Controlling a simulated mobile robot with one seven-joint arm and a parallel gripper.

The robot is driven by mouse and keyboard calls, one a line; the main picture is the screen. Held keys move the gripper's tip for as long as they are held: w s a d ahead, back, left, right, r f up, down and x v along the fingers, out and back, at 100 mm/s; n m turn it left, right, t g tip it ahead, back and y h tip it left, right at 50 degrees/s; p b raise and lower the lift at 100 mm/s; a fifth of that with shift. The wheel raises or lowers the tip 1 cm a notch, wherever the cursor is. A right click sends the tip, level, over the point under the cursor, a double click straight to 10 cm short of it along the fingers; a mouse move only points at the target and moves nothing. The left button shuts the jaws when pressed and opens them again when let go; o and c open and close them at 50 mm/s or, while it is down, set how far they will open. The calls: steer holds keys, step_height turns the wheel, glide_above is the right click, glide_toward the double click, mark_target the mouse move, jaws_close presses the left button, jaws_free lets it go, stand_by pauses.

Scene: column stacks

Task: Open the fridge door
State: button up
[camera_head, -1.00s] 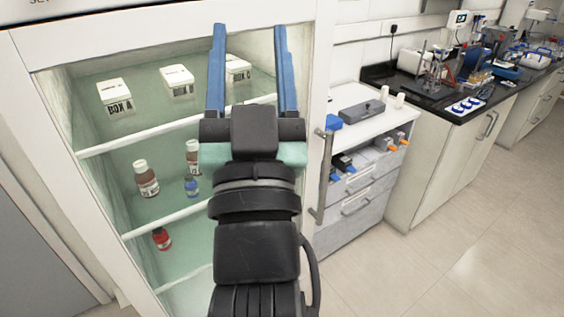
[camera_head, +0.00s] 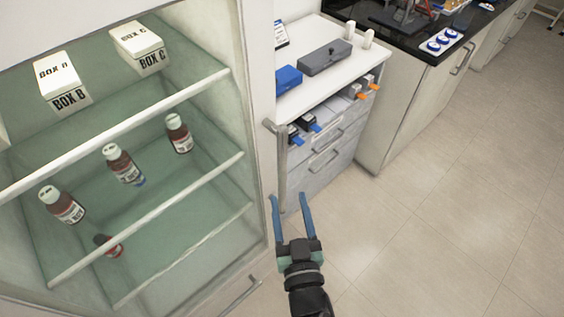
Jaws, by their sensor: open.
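The fridge (camera_head: 262,110) fills the left of the view, and its glass door (camera_head: 170,205) looks shut. A vertical grey bar handle (camera_head: 281,160) stands on the right edge of the door. My gripper (camera_head: 288,196) is open and empty, with two blue fingers pointing up the picture. Its fingertips are at the lower end of the handle, one appearing on either side of it. I cannot tell whether they touch it or how far in front they are.
Behind the glass are white boxes (camera_head: 138,45) and brown bottles (camera_head: 123,164). A lower handle (camera_head: 240,297) is below the door. A white drawer unit (camera_head: 320,150) stands to the right, then a black-topped bench (camera_head: 425,45). The tiled floor (camera_head: 450,230) at right is clear.

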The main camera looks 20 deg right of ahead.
mark_target(283, 170)
steer(key=p+x, duration=0.1)
steer(key=x, duration=0.9)
steer(key=shift+w, duration=0.15)
jaws_close()
stand_by(1.1)
